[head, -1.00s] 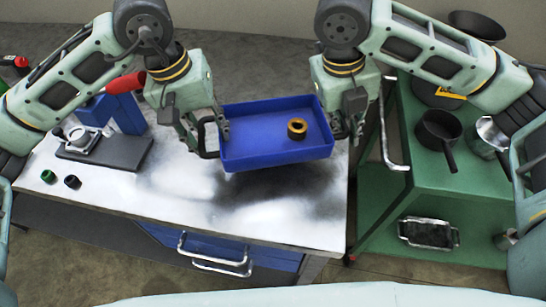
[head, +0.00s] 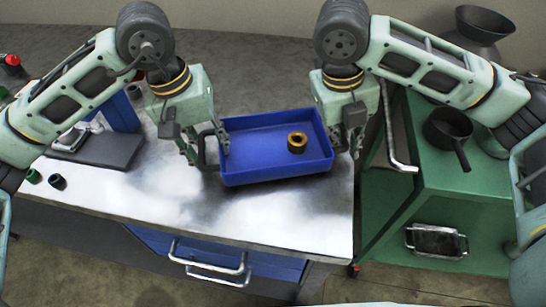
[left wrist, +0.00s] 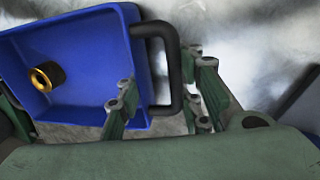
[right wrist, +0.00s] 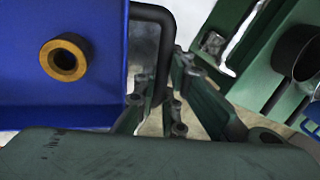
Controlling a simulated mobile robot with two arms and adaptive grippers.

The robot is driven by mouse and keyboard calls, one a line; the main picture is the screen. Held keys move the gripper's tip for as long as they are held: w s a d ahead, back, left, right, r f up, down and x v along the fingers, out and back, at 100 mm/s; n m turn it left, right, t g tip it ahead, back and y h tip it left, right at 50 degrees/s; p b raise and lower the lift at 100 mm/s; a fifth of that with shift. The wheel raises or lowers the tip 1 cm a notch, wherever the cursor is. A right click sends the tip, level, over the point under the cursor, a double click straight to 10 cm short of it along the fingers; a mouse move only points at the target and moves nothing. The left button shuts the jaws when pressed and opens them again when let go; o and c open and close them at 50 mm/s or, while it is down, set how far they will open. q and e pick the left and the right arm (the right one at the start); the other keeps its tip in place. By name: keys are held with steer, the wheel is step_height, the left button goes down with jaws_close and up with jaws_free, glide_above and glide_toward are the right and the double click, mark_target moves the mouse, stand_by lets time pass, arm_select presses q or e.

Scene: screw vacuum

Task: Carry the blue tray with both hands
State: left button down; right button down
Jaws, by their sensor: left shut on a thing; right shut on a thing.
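The blue tray (head: 258,146) appears roughly level over the metal workbench, and dark shading lies on the bench around it. A black and gold ring (head: 297,142) rests inside, right of the middle. My left gripper (head: 208,148) is shut on the tray's left black handle, which shows clearly in the left wrist view (left wrist: 173,50). My right gripper (head: 352,138) is at the opposite end, shut on the right handle, seen in the right wrist view (right wrist: 158,45). I cannot tell for sure whether the tray's underside touches the bench.
The metal workbench (head: 190,205) has a clear surface in front of the tray. A dark grey plate device (head: 105,150) and small dark and green cups (head: 57,181) stand at left. A green cart (head: 440,205) with a black pan (head: 447,130) stands close at right.

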arm_select(q)
steer(key=shift+f, duration=0.2)
arm_select(e)
steer(key=shift+f, duration=0.2)
arm_select(q)
steer(key=c, duration=1.6)
jaws_free()
steer(key=shift+a, duration=0.1)
arm_select(e)
steer(key=c, duration=2.2)
jaws_free()
arm_select(q)
steer(key=o, duration=0.4)
arm_select(e)
steer(key=o, duration=0.4)
steer(key=shift+c, duration=0.2)
arm_select(q)
step_height(320, 180, up, 21)
steer(key=p, duration=2)
steer(key=shift+f+p, duration=0.15)
steer(key=shift+p, duration=0.15)
arm_select(e)
steer(key=d+v, duration=0.2)
steer(key=v, duration=1.3)
steer(key=w+d+r+v, duration=0.1)
steer(key=d+v, duration=0.1)
steer(key=v, duration=1.4)
